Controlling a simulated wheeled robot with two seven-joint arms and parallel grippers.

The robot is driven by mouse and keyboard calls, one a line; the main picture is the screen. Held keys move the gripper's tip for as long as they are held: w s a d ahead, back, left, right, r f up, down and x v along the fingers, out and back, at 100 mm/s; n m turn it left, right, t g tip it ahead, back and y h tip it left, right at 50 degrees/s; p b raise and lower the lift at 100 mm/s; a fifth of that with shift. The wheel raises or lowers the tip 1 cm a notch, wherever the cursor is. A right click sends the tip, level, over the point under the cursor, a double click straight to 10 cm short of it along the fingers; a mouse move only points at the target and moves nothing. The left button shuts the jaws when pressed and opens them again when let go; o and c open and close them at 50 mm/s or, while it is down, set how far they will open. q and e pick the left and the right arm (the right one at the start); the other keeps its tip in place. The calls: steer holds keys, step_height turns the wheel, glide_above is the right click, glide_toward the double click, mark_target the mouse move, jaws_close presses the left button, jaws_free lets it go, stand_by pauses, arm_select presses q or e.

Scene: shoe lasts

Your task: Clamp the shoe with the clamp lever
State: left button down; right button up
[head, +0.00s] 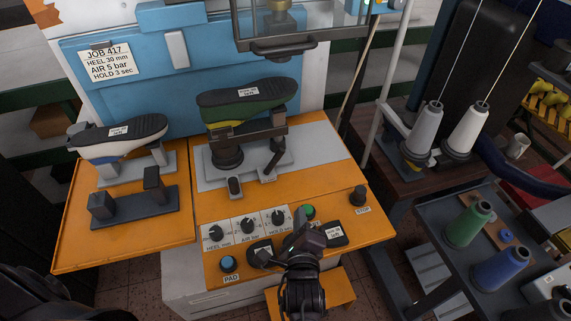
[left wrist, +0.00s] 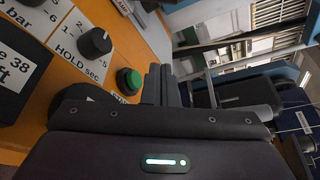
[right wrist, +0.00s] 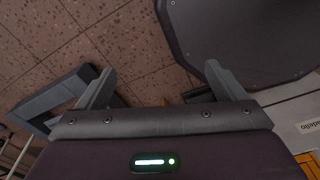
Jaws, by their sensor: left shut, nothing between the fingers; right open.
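A green-and-black shoe (head: 245,104) sits sole up on the stand in the middle of the orange machine table. A dark lever (head: 273,160) slants down at the stand's right side; it looks like the clamp lever. A second, white-sided shoe (head: 120,140) sits sole up on the left stand. My left gripper (head: 307,232) is shut and empty over the front panel, well in front of the shoe and lever. In the left wrist view its closed fingers (left wrist: 165,86) are beside the green button (left wrist: 130,80). My right gripper (right wrist: 162,88) is open and empty above the floor.
Black knobs (head: 248,225), a blue button (head: 228,263) and dark pads (head: 336,236) line the front panel. Thread spools (head: 462,222) stand on a cart at right.

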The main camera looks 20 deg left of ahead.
mark_target(274, 162)
arm_select(q)
steer(key=x, duration=0.5)
steer(key=shift+w+a, duration=0.15)
steer(key=shift+w, duration=0.2)
steer(key=p+x, duration=0.1)
steer(key=x, duration=1.1)
steer(key=shift+w+a+f, duration=0.15)
steer(key=shift+w+a, duration=0.05)
steer(key=shift+s+a+r+p, duration=0.3)
steer(key=shift+a+r+p, duration=0.15)
steer(key=shift+a+p, duration=0.2)
steer(key=shift+s+a+r+p, duration=0.3)
steer(key=shift+a+r+p, duration=0.2)
steer(key=shift+p, duration=0.1)
steer(key=shift+s+a+r, duration=0.15)
steer(key=shift+s+a, duration=0.15)
steer(key=shift+s, duration=0.05)
steer(key=shift+w, duration=0.1)
arm_select(e)
steer(key=r, duration=0.1)
steer(key=w+r, duration=0.1)
steer(key=r, duration=0.2)
steer(key=shift+w+a, duration=0.2)
steer(key=shift+a, duration=0.1)
